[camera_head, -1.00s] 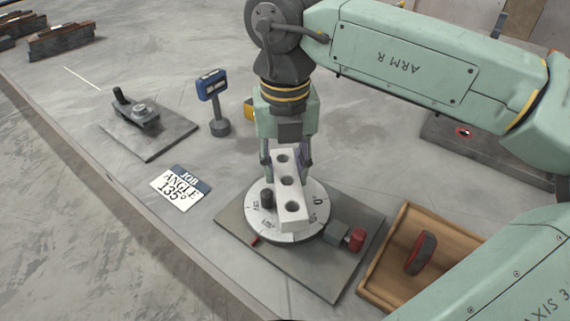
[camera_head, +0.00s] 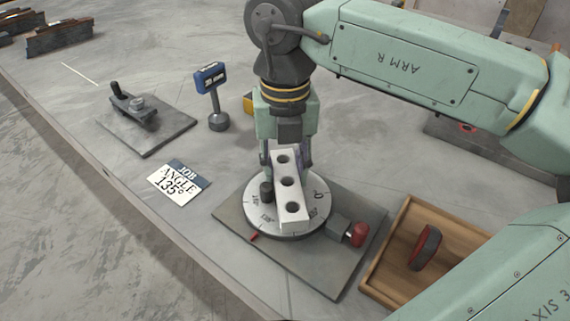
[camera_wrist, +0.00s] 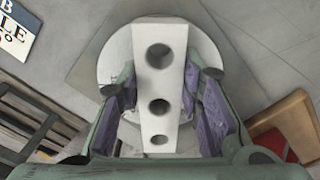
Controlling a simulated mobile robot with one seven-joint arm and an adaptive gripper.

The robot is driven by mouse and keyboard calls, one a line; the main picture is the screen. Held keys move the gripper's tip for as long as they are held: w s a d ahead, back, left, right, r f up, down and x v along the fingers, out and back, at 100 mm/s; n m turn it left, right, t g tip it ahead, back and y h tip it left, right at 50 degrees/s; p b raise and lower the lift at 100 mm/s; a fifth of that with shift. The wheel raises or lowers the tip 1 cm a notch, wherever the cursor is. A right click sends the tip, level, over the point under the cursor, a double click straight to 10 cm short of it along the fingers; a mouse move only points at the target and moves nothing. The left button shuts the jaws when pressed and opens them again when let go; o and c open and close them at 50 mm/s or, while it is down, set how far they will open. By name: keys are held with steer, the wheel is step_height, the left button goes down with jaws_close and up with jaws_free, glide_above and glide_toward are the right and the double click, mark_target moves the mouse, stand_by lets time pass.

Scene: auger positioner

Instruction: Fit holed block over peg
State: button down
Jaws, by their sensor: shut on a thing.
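The pale holed block (camera_head: 285,209), a long bar with three round holes, is in my gripper (camera_head: 287,166), which is shut on it near its far end. In the wrist view the block (camera_wrist: 160,84) lies lengthwise between the purple finger pads. It hangs over the round marked dial (camera_head: 253,222); I cannot tell how wide the gap below it is. The dark peg (camera_head: 267,190) stands upright on the dial, left of the block and outside its holes. I cannot make out the peg in the wrist view.
The dial sits on a grey plate (camera_head: 325,275) with a red knob (camera_head: 358,235). A wooden tray (camera_head: 382,270) holding a red-and-dark piece (camera_head: 426,248) is at right. A card reading "JOB ANGLE 135°" (camera_head: 178,182), a blue gauge on a stand (camera_head: 211,77) and a clamp fixture (camera_head: 135,107) are left.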

mark_target(285, 168)
steer(key=shift+f+b, duration=0.5)
steer(key=shift+f, duration=0.05)
steer(key=c, duration=1.1)
jaws_free()
steer(key=shift+o, duration=0.2)
step_height(285, 168, up, 12)
